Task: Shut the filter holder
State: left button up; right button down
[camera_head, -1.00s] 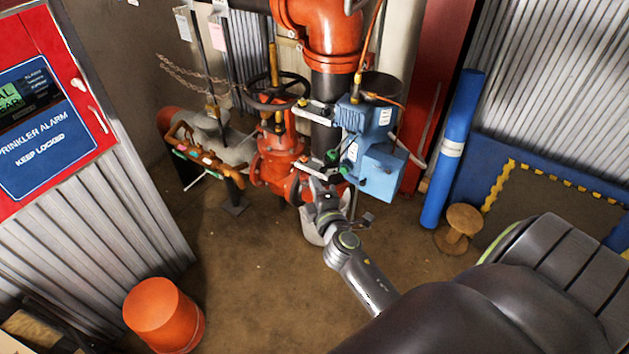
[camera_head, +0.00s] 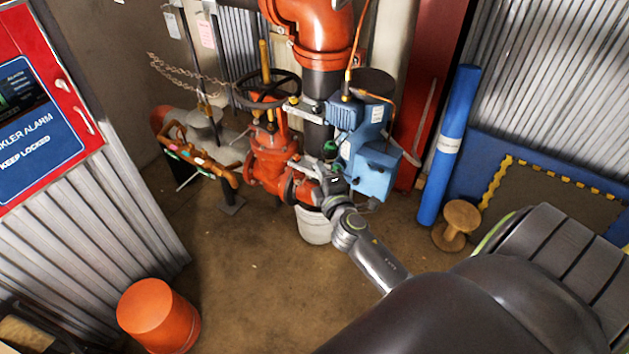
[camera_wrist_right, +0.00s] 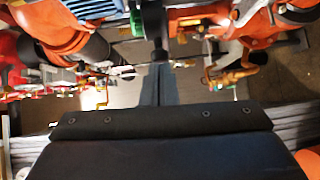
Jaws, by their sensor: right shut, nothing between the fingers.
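I cannot make out a part that is clearly the filter holder. A blue box-shaped unit (camera_head: 376,172) is mounted on the riser, with small green and dark fittings (camera_head: 331,150) on its left side. My right gripper (camera_head: 318,180) is at the lower left of this unit, in front of the red pipework. In the right wrist view its fingers (camera_wrist_right: 158,84) are together and hold nothing. I cannot tell whether they touch any part. The gripper hides some of the fittings behind it. My left gripper is not in view.
A red valve (camera_head: 268,158) with a black handwheel (camera_head: 267,90) stands left of the unit. A white bucket (camera_head: 314,227) is below my gripper. A blue roll (camera_head: 449,147) and a wooden spool (camera_head: 456,222) stand right. An orange bucket (camera_head: 158,316) is front left. The middle floor is clear.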

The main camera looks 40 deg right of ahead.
aim_at(336, 153)
jog(key=d, duration=0.2)
jog(key=w+d+b, duration=0.1)
jog(key=d, duration=0.1)
jog(key=w+d, duration=0.1)
jog(key=d, duration=0.1)
jog(key=shift+w+f+b, duration=0.15)
jog(key=shift+w+b, duration=0.1)
jog(key=shift+b, duration=0.05)
jog(key=shift+w+d, duration=0.1)
jog(key=shift+d, duration=0.25)
jog(key=shift+r, duration=0.35)
